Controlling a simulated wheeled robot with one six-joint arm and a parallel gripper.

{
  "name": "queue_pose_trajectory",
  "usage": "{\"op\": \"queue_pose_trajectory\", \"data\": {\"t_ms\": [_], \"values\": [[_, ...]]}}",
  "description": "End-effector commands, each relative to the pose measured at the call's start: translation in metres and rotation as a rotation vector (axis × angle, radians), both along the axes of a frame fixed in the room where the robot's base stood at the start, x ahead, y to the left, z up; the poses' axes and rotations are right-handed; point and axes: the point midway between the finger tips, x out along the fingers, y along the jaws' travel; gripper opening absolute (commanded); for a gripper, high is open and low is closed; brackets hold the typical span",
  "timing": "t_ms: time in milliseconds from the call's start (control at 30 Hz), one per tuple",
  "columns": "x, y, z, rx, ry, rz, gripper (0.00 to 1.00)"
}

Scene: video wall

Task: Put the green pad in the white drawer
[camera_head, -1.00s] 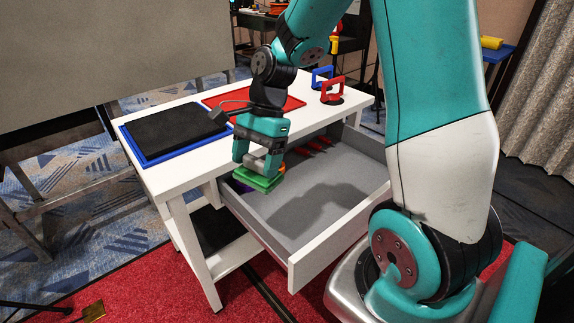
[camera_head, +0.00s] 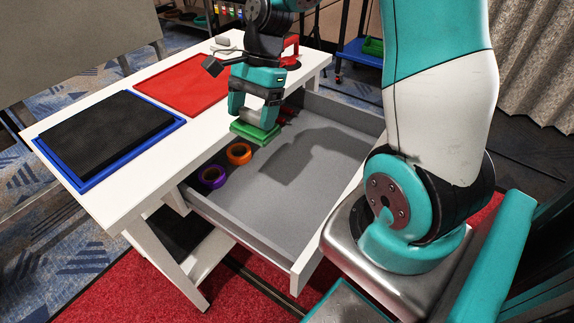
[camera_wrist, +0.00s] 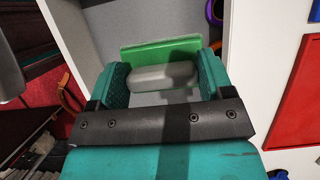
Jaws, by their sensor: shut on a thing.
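The green pad (camera_head: 254,132) is held flat below my gripper (camera_head: 255,115). It also shows in the wrist view (camera_wrist: 160,50), where the teal fingers close on a grey rounded piece (camera_wrist: 160,77) that seems to be the pad's grip. The white drawer (camera_head: 270,205) is pulled open, with a grey inside and a white front. The pad hangs over the drawer's table-side part, near the tabletop edge. I cannot tell its exact height above the drawer floor.
An orange ring (camera_head: 239,153) and a purple ring (camera_head: 212,176) lie in the drawer near the pad, with red items (camera_head: 288,112) behind. The middle of the drawer floor is clear. On the white table (camera_head: 110,205) are a black pad in a blue tray (camera_head: 175,126) and a red tray (camera_head: 185,85).

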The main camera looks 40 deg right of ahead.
Motion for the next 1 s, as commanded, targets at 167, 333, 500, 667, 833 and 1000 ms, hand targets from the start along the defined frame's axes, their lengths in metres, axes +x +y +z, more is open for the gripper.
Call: {"op": "queue_pose_trajectory", "data": {"t_ms": [167, 333, 500, 667, 833, 1000], "values": [[-0.001, 0.002, -0.042, 0.003, 0.008, 0.004, 0.39], [-0.001, 0.003, -0.091, 0.003, 0.008, 0.004, 0.39], [-0.001, 0.003, -0.133, 0.001, 0.005, 0.004, 0.39], [0.0, 0.002, -0.152, 0.001, 0.003, 0.004, 0.39], [0.0, 0.002, -0.164, 0.001, 0.002, 0.003, 0.39], [-0.001, 0.002, -0.192, 0.0, 0.004, 0.004, 0.39]]}}
